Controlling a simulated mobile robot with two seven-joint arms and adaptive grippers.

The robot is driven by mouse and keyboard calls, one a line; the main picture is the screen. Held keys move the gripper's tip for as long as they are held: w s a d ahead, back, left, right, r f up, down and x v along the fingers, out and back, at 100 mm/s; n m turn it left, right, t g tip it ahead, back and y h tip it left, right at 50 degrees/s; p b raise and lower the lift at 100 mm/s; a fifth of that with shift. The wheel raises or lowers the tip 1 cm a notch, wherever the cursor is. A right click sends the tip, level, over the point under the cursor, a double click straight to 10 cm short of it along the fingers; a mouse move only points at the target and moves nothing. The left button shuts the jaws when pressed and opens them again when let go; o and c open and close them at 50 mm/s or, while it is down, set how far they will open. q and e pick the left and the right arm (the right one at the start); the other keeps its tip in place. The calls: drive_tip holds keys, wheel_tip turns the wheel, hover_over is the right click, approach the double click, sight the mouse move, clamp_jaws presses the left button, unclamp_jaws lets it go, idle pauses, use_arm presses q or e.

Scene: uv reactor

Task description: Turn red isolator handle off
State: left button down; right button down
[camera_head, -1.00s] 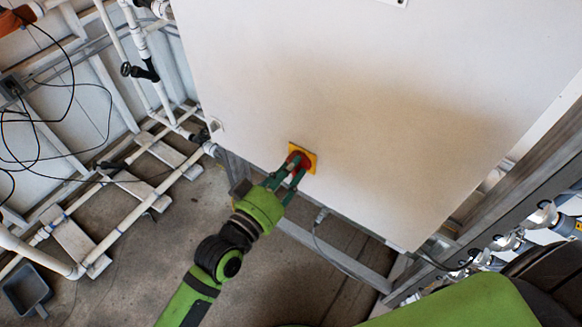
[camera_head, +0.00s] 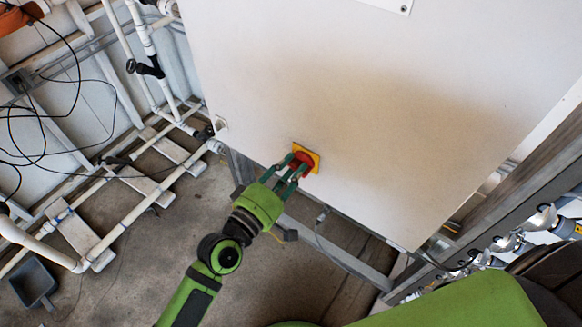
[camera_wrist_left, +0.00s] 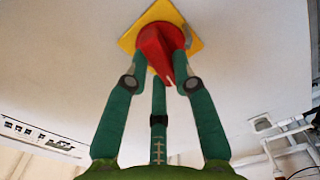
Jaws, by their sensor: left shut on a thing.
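The red isolator handle (camera_head: 303,160) sits on a yellow square plate (camera_head: 314,156) near the lower edge of a large white cabinet panel. My left gripper (camera_head: 291,169) reaches it from below left. In the left wrist view the red handle (camera_wrist_left: 157,48) stands out from the yellow plate (camera_wrist_left: 190,14). The fingers of my left gripper (camera_wrist_left: 159,66) are shut on it, with fingertips touching its sides. The far side of the handle is hidden. My right gripper is not in view.
The white panel (camera_head: 380,120) fills the middle of the head view. A metal frame (camera_head: 340,257) runs beneath it. White pipes (camera_head: 130,215) and black cables stand at the left, with a grey dustpan (camera_head: 35,283) on the floor.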

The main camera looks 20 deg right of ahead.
use_arm(q)
drive_tip(key=shift+f+n, duration=0.1)
drive_tip(key=shift+n, duration=1.4)
drive_tip(key=c, duration=1)
unclamp_jaws()
drive_tip(key=shift+f, duration=0.1)
